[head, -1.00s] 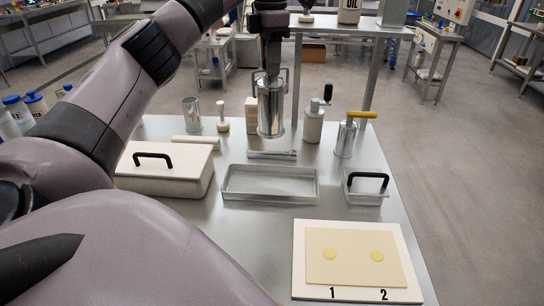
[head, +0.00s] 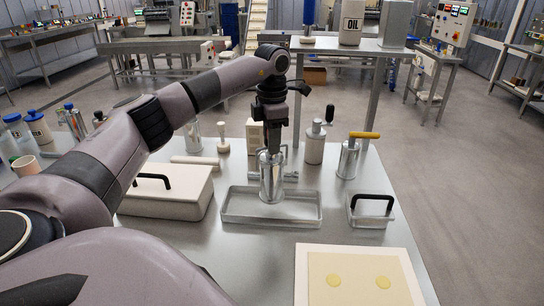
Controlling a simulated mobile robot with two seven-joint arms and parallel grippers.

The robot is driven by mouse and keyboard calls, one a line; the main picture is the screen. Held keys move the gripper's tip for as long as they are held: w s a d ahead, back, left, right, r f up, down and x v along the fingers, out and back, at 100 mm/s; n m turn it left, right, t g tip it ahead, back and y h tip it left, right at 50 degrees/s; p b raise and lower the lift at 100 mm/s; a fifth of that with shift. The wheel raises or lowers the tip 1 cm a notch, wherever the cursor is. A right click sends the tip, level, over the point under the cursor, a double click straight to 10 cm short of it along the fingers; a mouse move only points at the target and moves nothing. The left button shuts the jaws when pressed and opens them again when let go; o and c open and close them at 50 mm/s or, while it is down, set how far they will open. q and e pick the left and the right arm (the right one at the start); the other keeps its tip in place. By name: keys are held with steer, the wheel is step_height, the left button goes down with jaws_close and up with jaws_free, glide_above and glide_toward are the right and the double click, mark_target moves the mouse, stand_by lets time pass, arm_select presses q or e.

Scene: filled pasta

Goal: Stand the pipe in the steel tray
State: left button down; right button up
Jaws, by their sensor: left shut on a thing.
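The pipe (head: 272,187) is a shiny metal cylinder, held upright in the head view. My left gripper (head: 271,157) points down and is shut on its upper end. The steel tray (head: 238,209) is a shallow rectangular metal tray on the table. The pipe's lower end is inside the tray's outline, near the middle of its length and toward its back wall. I cannot tell whether it touches the tray floor. My right gripper is not in view.
A lidded white box (head: 165,195) stands left of the tray and a small black-handled container (head: 370,212) right of it. A board with two yellow discs (head: 355,262) lies in front. Upright tools, including a yellow-handled one (head: 348,158), stand behind.

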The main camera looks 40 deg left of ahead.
arm_select(q)
steer(key=shift+f, duration=2.25)
steer(key=c, duration=0.9)
jaws_free()
steer(key=shift+f, duration=0.15)
step_height(320, 180, up, 12)
steer(key=shift+r, duration=0.15)
steer(key=shift+d, duration=0.1)
